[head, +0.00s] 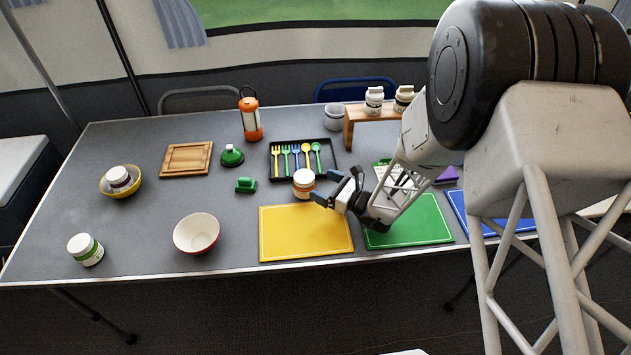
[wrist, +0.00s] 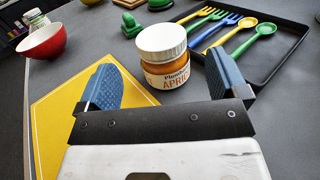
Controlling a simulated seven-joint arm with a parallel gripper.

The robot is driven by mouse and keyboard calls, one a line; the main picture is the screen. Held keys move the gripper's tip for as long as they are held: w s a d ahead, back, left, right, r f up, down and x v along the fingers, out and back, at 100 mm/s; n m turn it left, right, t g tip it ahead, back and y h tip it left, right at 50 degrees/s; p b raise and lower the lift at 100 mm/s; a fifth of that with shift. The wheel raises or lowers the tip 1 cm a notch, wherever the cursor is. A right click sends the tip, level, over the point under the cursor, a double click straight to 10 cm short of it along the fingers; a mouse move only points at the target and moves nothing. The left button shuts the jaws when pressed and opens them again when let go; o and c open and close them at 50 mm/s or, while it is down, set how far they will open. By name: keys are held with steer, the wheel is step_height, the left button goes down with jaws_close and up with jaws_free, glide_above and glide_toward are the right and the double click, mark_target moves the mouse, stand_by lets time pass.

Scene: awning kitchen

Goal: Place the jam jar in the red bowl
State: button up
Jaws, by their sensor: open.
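An apricot jam jar (head: 304,183) with a white lid and orange contents stands upright at the back edge of the yellow mat. In the wrist view the jar (wrist: 166,60) is ahead of and roughly between the two blue fingertips. My gripper (head: 335,192) is open and empty, just right of the jar in the head view; its fingers also show in the wrist view (wrist: 163,82). The red bowl (head: 197,233), white inside, stands left of the yellow mat and looks empty. It also shows at the upper left of the wrist view (wrist: 42,42).
A black cutlery tray (head: 329,170) lies behind the jar. Yellow (head: 305,235) and green (head: 405,225) mats lie at the front. A green-labelled jar (head: 86,249) stands left of the red bowl. A yellow bowl (head: 106,186) holds another jar. A small green object (head: 245,185) lies behind.

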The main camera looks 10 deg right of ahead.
steer(key=shift+v, duration=2.55)
steer(key=shift+s+a+r+n, duration=0.1)
steer(key=shift+a+r+n, duration=0.15)
steer(key=shift+r, duration=0.25)
steer(key=s+a+r+n+g+h, duration=0.1)
steer(key=s+a+r+n+g, duration=0.2)
steer(key=s+r+n+g, duration=0.5)
steer(key=s+a+r+n+g+h, duration=0.25)
steer(key=r+n, duration=0.35)
steer(key=r, duration=0.5)
steer(key=s+d+r+n+t+h, duration=0.1)
steer(key=s+d+r+n+h, duration=0.4)
steer(key=s+r, duration=0.2)
steer(key=s+d+r+n+t+h, duration=0.1)
steer(key=s+d+r+n+h, duration=0.4)
steer(key=s, duration=0.5)
step_height(320, 180, up, 2)
steer(key=shift+r+n+h, duration=0.2)
steer(key=shift+n+h, duration=0.25)
steer(key=shift+n, duration=0.1)
